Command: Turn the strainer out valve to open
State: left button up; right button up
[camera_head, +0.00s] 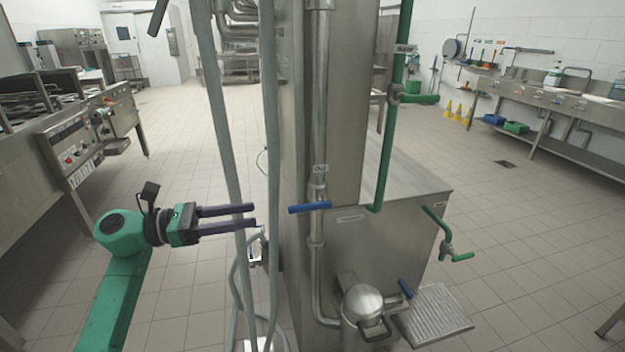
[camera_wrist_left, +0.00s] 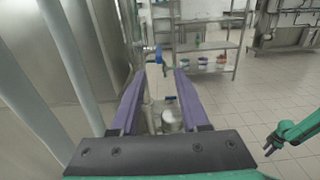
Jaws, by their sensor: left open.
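The valve with a blue lever handle (camera_head: 310,207) sits on the vertical steel pipe of the machine, under a small label too small to read. Its handle lies crosswise to the pipe. My left gripper (camera_head: 254,215) is open, with its purple fingers pointing at the handle from the left. A clear gap separates fingertips and handle. In the left wrist view, the blue handle (camera_wrist_left: 160,56) shows beyond and between the open fingertips. My right gripper (camera_wrist_left: 270,148) appears small at the right edge of the left wrist view; its jaws are too small to read.
Two grey hoses (camera_head: 270,130) hang beside the left fingers. Green-handled valves (camera_head: 462,257) are on the machine's right. A lower blue lever (camera_head: 405,288) stands by a metal grate (camera_head: 438,316). A steel cooking unit (camera_head: 75,150) stands at left. The tiled floor between is open.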

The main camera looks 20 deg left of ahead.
aim_at(332, 204)
pick_arm(q)
jog(key=p+x, duration=0.5)
jog(key=x, duration=1)
jog(key=shift+f, duration=0.15)
jog(key=shift+w+d+f, duration=0.1)
grip_shut()
dwell(0.4)
